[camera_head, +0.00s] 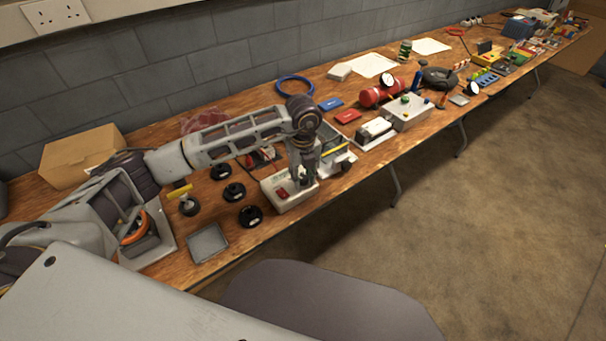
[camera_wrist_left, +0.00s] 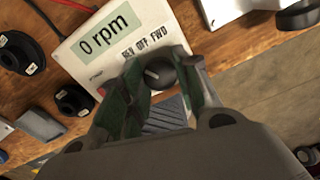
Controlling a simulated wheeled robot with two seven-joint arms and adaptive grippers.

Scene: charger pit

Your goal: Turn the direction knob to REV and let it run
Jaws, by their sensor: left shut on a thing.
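The motor control box (camera_head: 290,201) is a pale box at the front of the bench, under my left gripper (camera_head: 304,180). In the left wrist view the box (camera_wrist_left: 98,22) has a display (camera_wrist_left: 103,35) reading "0 rpm". Beside it is a label (camera_wrist_left: 145,49) with REV, OFF and FWD. The black direction knob (camera_wrist_left: 160,76) sits between my left fingers, and the gripper is shut on it. A short white mark shows on the knob's top; I cannot tell exactly which word it points to. In the head view the knob is hidden by the gripper.
Several black round parts (camera_head: 250,216) and a grey tray (camera_head: 208,243) lie left of the box. A cardboard box (camera_head: 80,155) stands at the back left. A white-topped device (camera_head: 375,131) and a red cylinder (camera_head: 382,93) stand to the right. The bench edge is close in front.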

